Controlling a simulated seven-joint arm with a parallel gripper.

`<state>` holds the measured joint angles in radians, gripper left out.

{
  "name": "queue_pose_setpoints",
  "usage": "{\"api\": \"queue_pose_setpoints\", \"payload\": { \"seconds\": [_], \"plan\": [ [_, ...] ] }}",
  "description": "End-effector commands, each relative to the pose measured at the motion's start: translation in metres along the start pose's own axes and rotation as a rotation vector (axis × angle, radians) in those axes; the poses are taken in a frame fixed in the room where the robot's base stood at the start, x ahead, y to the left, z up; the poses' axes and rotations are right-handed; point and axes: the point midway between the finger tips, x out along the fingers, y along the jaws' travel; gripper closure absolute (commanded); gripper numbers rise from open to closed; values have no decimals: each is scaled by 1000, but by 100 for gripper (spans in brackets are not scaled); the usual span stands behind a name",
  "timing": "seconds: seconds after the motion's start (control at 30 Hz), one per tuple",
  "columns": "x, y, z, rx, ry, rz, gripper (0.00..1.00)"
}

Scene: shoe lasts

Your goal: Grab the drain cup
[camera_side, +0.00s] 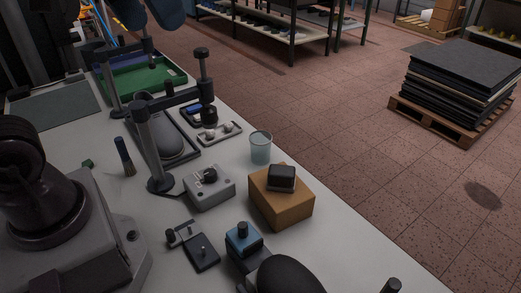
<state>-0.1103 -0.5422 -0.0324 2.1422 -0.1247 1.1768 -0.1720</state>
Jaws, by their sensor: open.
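The drain cup, a translucent pale blue cup (260,148), stands upright on the white table near its right edge, just behind a brown box.
The brown box (281,207) with a black block (281,177) on top stands close in front of the cup. A grey device (209,190) and a clamp stand (154,150) are to its left. A small tray (219,133) lies behind left. Bare table separates these.

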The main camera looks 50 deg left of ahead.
Motion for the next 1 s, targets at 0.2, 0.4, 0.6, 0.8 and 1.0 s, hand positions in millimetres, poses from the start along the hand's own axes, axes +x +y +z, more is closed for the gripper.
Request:
{"api": "queue_pose_setpoints", "payload": {
  "seconds": [0.2,0.4,0.6,0.8,1.0],
  "plan": [
    [8,9,-60,-391,-185,78,8],
    [29,-1,-130,-813,-418,190,8],
    [52,-38,-189,-1167,-661,317,8],
    [65,-74,-216,-1356,-823,406,8],
    [74,-106,-231,-1473,-941,475,8]
  ]
}}
